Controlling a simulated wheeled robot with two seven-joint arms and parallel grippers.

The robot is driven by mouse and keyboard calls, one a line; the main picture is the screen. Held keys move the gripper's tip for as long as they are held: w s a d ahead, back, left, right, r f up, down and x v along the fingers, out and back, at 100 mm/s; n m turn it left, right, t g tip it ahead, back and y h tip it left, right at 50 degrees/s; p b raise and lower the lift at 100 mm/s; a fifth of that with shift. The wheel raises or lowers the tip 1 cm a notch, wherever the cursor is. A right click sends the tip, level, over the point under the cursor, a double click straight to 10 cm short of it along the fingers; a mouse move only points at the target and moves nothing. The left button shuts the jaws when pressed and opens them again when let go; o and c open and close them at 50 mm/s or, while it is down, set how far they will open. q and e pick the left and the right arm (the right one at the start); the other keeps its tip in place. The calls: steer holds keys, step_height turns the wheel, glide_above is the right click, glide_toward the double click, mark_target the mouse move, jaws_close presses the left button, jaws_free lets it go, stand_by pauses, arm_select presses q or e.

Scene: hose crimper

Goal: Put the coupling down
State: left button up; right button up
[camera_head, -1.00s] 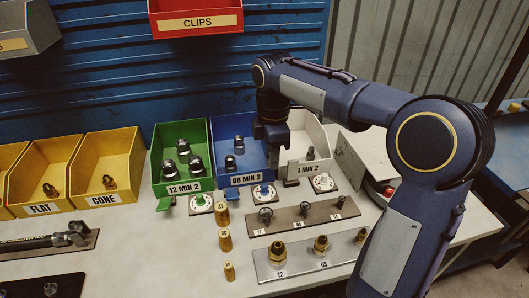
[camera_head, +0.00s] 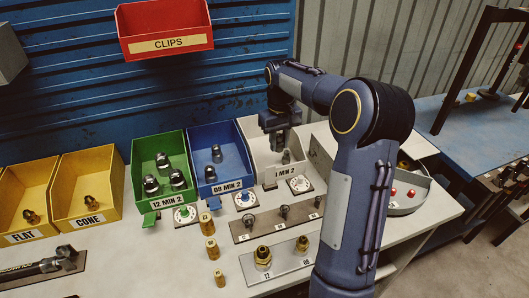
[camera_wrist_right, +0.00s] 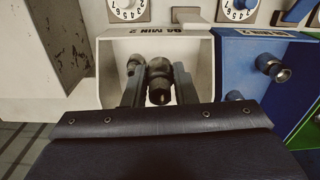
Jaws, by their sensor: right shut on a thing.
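My right gripper (camera_head: 278,138) reaches down into the white bin (camera_head: 251,144), whose label ends in "MIN 2". In the right wrist view, its two fingers (camera_wrist_right: 159,92) are shut on a dark metal coupling (camera_wrist_right: 159,82), inside the bin's outline. Whether the held coupling touches the bin floor cannot be told. Another coupling (camera_head: 286,157) stands in the white bin; in the wrist view, fittings show close beside and behind the held one (camera_wrist_right: 134,64). My left gripper is not in view.
The blue bin (camera_head: 240,171) with couplings adjoins the white bin on the left, then the green bin (camera_head: 137,178) and yellow bins (camera_head: 112,195). Dials, brass fittings (camera_head: 207,224) and a plate of fittings (camera_head: 242,270) lie in front. A red CLIPS bin (camera_head: 165,27) hangs above.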

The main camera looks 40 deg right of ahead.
steer(key=shift+d+f+m, duration=0.2)
steer(key=shift+d+m, duration=0.15)
steer(key=shift+m, duration=0.05)
step_height(320, 180, down, 10)
steer(key=shift+r+p, duration=0.1)
steer(key=shift+p, duration=0.25)
steer(key=o, duration=1)
